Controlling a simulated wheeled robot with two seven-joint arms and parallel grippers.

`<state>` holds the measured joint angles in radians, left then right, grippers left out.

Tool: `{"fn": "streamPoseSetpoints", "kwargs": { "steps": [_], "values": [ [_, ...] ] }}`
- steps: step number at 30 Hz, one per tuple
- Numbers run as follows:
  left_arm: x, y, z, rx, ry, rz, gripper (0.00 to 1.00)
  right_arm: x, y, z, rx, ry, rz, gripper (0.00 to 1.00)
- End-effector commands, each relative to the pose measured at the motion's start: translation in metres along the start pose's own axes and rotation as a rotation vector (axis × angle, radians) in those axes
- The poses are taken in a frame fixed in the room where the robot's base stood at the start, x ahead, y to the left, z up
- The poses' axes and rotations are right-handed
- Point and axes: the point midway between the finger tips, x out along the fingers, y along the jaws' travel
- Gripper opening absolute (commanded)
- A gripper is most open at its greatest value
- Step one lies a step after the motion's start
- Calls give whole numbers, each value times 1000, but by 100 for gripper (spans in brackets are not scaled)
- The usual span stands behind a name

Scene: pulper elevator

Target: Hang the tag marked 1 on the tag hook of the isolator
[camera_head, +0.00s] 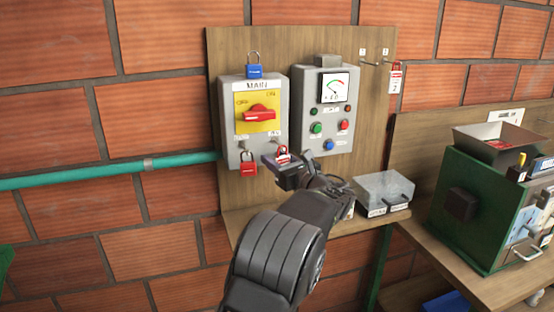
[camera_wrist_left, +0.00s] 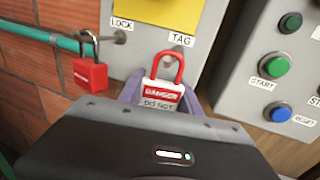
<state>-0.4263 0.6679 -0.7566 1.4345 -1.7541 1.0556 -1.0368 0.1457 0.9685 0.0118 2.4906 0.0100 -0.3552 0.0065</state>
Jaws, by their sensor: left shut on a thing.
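My left gripper (camera_head: 284,168) is shut on a white danger tag (camera_head: 282,155) with a red loop, just below the isolator (camera_head: 257,98). In the left wrist view the tag (camera_wrist_left: 161,95) reads "DANGER DO NOT"; its lower part and any number are hidden by the gripper (camera_wrist_left: 160,108). The red loop stands upright, its top just below the tag hook (camera_wrist_left: 178,47) under the "TAG" label. I cannot tell whether the loop touches the hook. A red padlock (camera_head: 248,164) hangs at the lock point left of it. My right gripper is not in view.
A blue padlock (camera_head: 254,71) sits atop the isolator. The control box (camera_head: 323,135) stands close on the right. Tag 2 (camera_head: 395,80) hangs at the board's right; the peg marked 1 (camera_head: 368,63) is bare.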

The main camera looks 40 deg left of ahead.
Motion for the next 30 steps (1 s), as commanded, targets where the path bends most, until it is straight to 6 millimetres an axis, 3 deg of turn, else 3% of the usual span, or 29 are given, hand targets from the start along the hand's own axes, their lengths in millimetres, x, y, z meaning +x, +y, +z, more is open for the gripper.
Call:
{"fn": "streamPoseSetpoints", "kwargs": {
  "steps": [13, 14, 23, 30],
  "values": [
    [0, 0, 0, 0, 0, 0, 2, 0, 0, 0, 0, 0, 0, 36],
    [0, 0, 0, 0, 0, 0, 42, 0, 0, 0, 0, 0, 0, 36],
    [0, 0, 0, 0, 0, -1, 66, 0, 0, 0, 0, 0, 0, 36],
    [0, -1, 1, -1, -1, -4, 66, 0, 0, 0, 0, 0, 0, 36]
  ]
}}
